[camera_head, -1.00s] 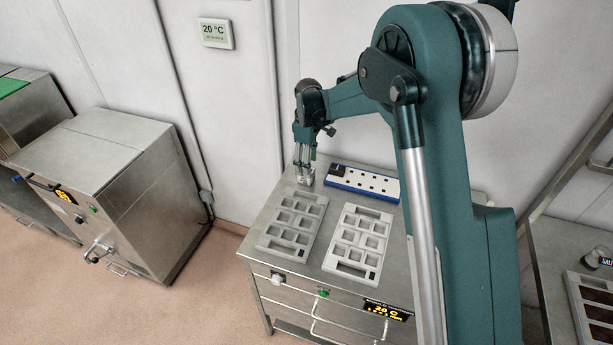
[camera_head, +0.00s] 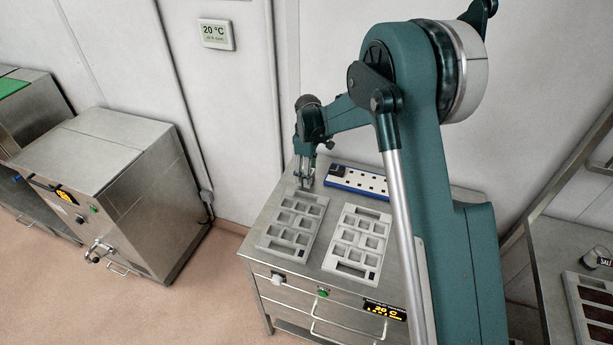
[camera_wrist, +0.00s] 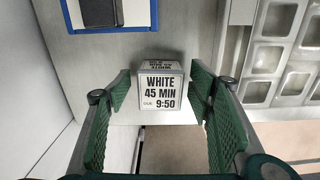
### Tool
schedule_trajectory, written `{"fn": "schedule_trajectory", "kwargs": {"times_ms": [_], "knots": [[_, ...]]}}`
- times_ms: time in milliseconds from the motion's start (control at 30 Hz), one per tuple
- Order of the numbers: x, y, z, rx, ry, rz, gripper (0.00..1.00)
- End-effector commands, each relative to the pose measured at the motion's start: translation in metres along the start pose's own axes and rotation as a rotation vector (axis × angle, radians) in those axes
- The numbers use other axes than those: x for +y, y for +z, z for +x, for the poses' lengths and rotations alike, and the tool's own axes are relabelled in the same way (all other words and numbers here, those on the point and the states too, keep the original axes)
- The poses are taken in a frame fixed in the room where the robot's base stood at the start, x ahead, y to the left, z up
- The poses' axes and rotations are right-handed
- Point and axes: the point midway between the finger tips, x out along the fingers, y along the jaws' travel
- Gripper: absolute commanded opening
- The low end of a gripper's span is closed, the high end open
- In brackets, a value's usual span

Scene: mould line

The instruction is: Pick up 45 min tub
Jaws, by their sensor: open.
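The 45 min tub (camera_wrist: 160,90) is a small white block-like tub in the wrist view, with a black-on-white label reading "WHITE 45 MIN 9:50". It stands on the steel worktop (camera_head: 262,222) near the back left corner. My gripper (camera_head: 304,178) is open and low over that corner in the head view. In the wrist view its green-padded fingers (camera_wrist: 160,92) stand on the left and right of the tub, with a gap on each side. In the head view the fingers largely hide the tub.
A blue-framed white rack (camera_head: 357,183) with dark slots lies just right of the gripper. Two grey moulds, a left one (camera_head: 293,223) and a right one (camera_head: 357,241), lie in front. A wall stands close behind.

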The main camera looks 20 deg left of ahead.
Motion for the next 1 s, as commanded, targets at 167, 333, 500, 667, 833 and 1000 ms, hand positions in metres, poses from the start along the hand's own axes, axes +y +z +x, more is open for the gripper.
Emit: {"fn": "schedule_trajectory", "kwargs": {"times_ms": [167, 333, 500, 667, 833, 1000], "knots": [[-0.0002, 0.0002, 0.0038, 0.0, 0.0, 0.0, 0.52], [-0.0001, 0.0001, 0.0037, 0.0, 0.0, 0.0, 0.52], [-0.0001, 0.0001, 0.0036, 0.0, 0.0, 0.0, 0.52], [-0.0001, 0.0001, 0.0035, 0.0, 0.0, 0.0, 0.47], [-0.0001, 0.0001, 0.0035, 0.0, 0.0, 0.0, 0.25], [-0.0001, 0.0001, 0.0034, 0.0, 0.0, 0.0, 0.21]]}}
